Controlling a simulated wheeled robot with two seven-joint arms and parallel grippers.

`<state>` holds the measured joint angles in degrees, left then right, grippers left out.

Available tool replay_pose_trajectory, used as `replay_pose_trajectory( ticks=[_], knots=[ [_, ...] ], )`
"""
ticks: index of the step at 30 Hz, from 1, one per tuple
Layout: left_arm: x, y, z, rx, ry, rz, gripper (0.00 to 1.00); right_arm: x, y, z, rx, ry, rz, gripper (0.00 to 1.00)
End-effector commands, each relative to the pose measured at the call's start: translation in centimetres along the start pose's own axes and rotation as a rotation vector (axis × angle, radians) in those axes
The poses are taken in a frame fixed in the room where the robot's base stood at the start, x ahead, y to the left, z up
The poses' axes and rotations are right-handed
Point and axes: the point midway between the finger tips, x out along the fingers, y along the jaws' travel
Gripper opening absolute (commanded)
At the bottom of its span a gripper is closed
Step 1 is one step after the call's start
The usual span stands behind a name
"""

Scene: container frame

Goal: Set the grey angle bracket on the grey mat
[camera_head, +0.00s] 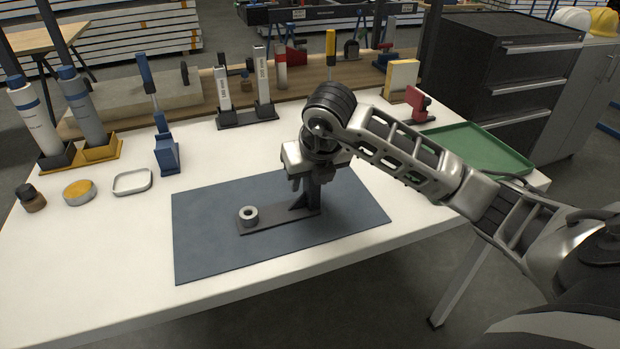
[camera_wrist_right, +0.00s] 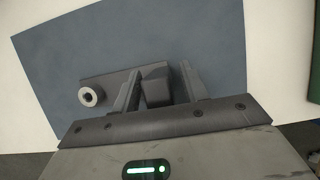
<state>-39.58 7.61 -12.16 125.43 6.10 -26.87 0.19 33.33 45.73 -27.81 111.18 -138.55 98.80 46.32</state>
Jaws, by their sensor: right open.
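The grey angle bracket (camera_head: 275,221) rests on the grey mat (camera_head: 205,245), its flat plate lying along the mat and its upright part standing at the right end. A small ring-like cylinder (camera_head: 248,215) sits at the plate's left end; both also show in the right wrist view, the bracket (camera_wrist_right: 102,88) and the ring (camera_wrist_right: 88,97). My right gripper (camera_wrist_right: 157,85) is open, with a finger on each side of the bracket's upright part. In the head view its fingers are partly hidden against the bracket. My left gripper is not in view.
A green tray (camera_head: 480,147) lies at the right of the white table. Blue clamp (camera_head: 166,155), oval ring (camera_head: 133,182), round tin (camera_head: 79,193) and tubes in holders (camera_head: 90,110) stand to the left. The table front is clear.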

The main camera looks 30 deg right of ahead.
Motion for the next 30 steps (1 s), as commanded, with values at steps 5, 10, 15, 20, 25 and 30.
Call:
replay_pose_trajectory(
  ticks=[5, 10, 15, 20, 25, 30],
  knots=[
    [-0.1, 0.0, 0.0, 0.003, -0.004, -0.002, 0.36, -3.6, 0.0, 0.2, -0.001, -0.007, 0.000, 0.43],
    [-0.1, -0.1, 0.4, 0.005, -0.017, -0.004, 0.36, -7.3, 0.0, 0.2, 0.001, -0.006, 0.000, 0.43],
    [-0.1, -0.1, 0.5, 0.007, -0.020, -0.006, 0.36, -10.0, 0.0, 0.1, 0.001, -0.004, 0.000, 0.43],
    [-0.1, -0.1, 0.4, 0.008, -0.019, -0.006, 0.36, -11.1, 0.0, 0.0, 0.001, -0.002, -0.001, 0.43],
    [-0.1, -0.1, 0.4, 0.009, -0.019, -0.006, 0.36, -11.3, 0.0, 0.0, 0.001, 0.000, -0.001, 0.43],
    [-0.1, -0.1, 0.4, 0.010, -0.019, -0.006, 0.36, -11.3, 0.0, 0.0, 0.001, 0.000, -0.001, 0.43]
  ],
)
